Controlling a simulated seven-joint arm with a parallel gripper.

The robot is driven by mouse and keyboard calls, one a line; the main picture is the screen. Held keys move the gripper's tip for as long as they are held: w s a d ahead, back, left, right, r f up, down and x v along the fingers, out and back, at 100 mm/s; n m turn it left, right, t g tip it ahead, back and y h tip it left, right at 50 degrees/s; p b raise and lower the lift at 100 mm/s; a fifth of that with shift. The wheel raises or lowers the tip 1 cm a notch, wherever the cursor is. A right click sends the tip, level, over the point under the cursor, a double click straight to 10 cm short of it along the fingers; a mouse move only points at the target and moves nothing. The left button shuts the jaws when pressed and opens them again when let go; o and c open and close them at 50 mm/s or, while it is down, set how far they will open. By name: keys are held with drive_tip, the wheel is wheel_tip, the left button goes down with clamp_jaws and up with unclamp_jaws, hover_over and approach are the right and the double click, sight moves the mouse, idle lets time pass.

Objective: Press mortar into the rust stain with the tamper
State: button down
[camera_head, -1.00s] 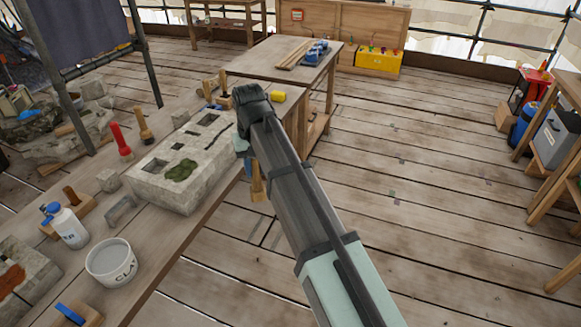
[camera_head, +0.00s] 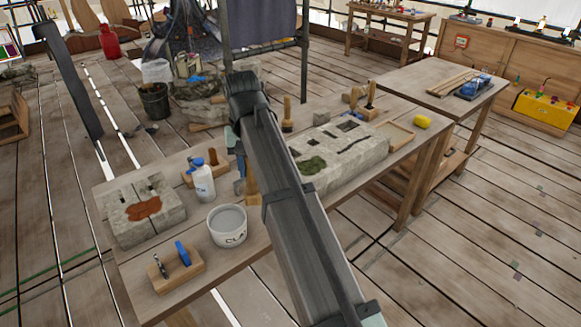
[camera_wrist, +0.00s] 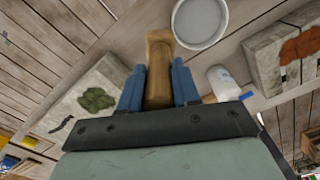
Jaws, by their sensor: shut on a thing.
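The rust stain (camera_head: 143,208) is an orange-brown patch on top of a pale stone block (camera_head: 165,225) at the table's left end. It also shows at the upper right of the wrist view (camera_wrist: 303,43). My gripper (camera_wrist: 158,78) is shut on a wooden tamper (camera_wrist: 160,52), held between its two blue fingers. In the head view the tamper (camera_head: 252,187) shows partly beside my arm, right of the stained block and near the bucket. A white bucket (camera_head: 227,236) holds smooth grey material, perhaps mortar. My arm hides much of the gripper in the head view.
A spray bottle (camera_head: 203,182) stands between the stained block and the tamper. A wooden holder (camera_head: 178,276) with a blue-handled tool sits at the front edge. A longer stone block (camera_head: 345,160) with green moss (camera_head: 311,165) lies to the right, with brushes behind it.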

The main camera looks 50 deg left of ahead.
drive_tip(key=s+a+r+n, duration=0.1)
drive_tip(key=s+a, duration=0.2)
drive_tip(key=s, duration=0.5)
wheel_tip(320, 180, down, 9)
drive_tip(key=shift+w+r, duration=0.15)
drive_tip(key=shift+w, duration=0.1)
idle(0.4)
drive_tip(key=shift+r, duration=0.1)
idle(0.8)
wheel_tip(320, 180, up, 10)
idle(1.0)
drive_tip(key=shift+r, duration=0.1)
